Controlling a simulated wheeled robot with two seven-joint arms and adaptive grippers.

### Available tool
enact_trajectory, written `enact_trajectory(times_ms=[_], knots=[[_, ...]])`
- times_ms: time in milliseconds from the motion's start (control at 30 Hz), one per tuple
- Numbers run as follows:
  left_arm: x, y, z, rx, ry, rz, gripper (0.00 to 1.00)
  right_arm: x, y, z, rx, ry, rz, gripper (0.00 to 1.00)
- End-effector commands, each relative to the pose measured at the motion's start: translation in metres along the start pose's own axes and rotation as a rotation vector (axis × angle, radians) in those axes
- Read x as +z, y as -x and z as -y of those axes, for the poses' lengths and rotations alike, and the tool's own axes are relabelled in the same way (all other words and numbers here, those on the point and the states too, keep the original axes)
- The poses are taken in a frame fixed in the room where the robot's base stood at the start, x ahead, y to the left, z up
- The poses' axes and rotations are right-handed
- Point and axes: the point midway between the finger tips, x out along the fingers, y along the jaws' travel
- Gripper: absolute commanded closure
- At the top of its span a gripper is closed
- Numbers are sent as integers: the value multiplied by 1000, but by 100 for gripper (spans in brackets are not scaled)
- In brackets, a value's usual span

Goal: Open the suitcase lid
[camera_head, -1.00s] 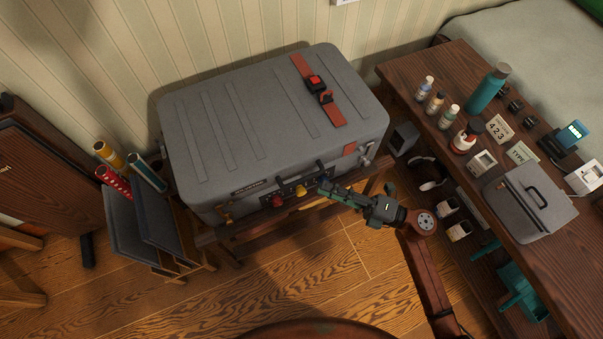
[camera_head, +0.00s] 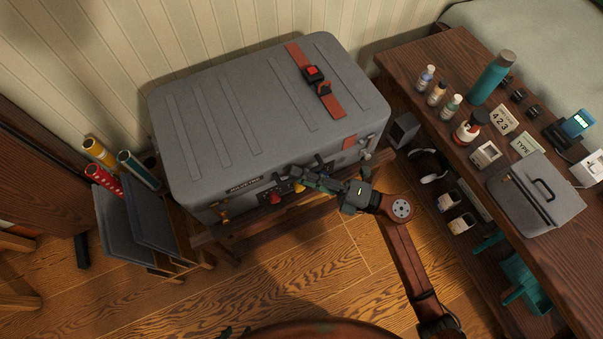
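The large grey suitcase (camera_head: 215,165) lies flat on a wooden stand with its lid (camera_head: 265,105) shut. A red-brown strap (camera_head: 313,80) with a red and black buckle crosses part of the lid, and a short red piece (camera_head: 349,142) shows at the front edge. The front has a red knob (camera_head: 274,198), a yellow latch (camera_head: 223,212) and a dark handle. My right gripper (camera_head: 300,178) is at the front beside the handle and partly covers it; contact and finger opening are unclear.
A wooden bench (camera_head: 430,100) with bottles, signs and a small grey case (camera_head: 535,195) stands at the right. A rack with rolled tubes (camera_head: 138,168) stands close on the left. A striped wall is behind the suitcase; floor in front is open.

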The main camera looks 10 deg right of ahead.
Motion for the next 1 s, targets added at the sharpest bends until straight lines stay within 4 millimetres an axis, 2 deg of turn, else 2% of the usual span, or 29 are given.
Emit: enact_trajectory(times_ms=[33,300,1000], knots=[[0,0,0,0,0,0,60,0,0,0,0,0,0,82],[0,0,0,0,0,0,60,0,0,0,0,-1,0,100],[0,2,0,-2,-2,5,60,0,0,-1,-3,-2,1,100]])
